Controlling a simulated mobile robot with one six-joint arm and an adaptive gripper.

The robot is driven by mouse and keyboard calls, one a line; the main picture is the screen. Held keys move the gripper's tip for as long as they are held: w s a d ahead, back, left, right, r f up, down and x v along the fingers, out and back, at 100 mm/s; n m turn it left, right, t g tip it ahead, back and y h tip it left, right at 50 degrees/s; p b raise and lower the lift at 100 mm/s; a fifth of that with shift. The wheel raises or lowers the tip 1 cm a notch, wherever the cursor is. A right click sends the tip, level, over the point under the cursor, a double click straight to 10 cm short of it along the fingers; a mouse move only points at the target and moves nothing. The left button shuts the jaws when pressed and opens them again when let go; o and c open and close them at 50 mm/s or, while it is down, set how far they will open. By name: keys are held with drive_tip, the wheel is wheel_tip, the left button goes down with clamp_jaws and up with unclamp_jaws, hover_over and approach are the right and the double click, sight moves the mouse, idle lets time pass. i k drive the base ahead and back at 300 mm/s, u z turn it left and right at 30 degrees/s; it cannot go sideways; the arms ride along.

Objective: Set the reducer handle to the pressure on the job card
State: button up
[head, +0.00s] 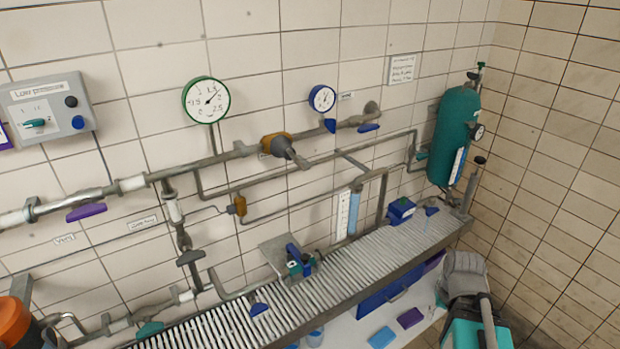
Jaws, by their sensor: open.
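A brass-coloured valve body (274,144), which looks like the reducer, sits on the upper pipe at the middle of the head view. Its grey handle (293,156) sticks out toward me and slants down to the right. A green-rimmed gauge (206,100) hangs to its upper left; its needle points to the upper right, near the 1.5 mark, but the exact reading is unclear. A white card (402,69) on the wall at the upper right, probably the job card, has lines too small to read. My gripper is not in view.
A small blue-rimmed gauge (322,98) is right of the reducer. A grey switch box (46,109) is at the left, a teal cylinder (454,138) at the right. Lower pipes and a slatted shelf (330,275) run below. The wall front around the handle looks clear.

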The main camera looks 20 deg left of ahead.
sight(292, 155)
drive_tip(key=u, duration=0.35)
drive_tip(key=k, duration=1.5)
drive_tip(key=z, duration=0.4)
drive_tip(key=i, duration=1)
drive_tip(key=u, duration=0.05)
